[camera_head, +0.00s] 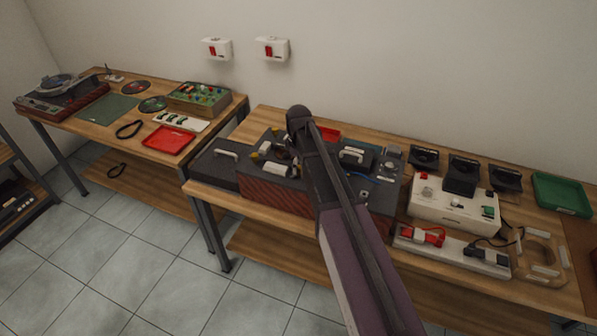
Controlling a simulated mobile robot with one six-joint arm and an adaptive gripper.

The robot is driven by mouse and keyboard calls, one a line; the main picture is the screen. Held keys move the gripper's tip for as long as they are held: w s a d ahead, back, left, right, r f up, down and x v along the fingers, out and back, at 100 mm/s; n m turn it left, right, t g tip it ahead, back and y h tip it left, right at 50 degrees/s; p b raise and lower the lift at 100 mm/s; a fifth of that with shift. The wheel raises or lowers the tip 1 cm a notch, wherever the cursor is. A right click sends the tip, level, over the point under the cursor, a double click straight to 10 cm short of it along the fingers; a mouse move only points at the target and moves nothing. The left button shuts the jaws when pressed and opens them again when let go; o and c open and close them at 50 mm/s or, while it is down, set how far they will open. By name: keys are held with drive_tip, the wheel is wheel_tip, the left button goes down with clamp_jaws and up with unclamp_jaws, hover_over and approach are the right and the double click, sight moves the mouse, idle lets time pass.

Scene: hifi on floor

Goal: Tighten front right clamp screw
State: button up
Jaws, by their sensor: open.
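An open hifi unit (275,193) with a dark chassis and a reddish-brown wooden front panel stands on the middle bench. Its inside shows small parts with yellow and white pieces at the left and a dark block with a pale handle (352,153) at the right. My arm crosses in front of the unit and hides its middle. I cannot make out the front right clamp screw; it is too small or hidden. My gripper cannot be made out in this view.
A dark panel with a handle (215,166) lies left of the unit. A white box (453,207), a power strip (455,248), several black devices and a green tray (562,194) stand at the right. The left bench holds a turntable (61,93) and a red tray (168,140).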

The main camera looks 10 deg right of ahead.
drive_tip(key=shift+f+b, duration=0.4)
drive_tip(key=shift+f, duration=0.25)
drive_tip(key=shift+c, duration=0.2)
clamp_jaws()
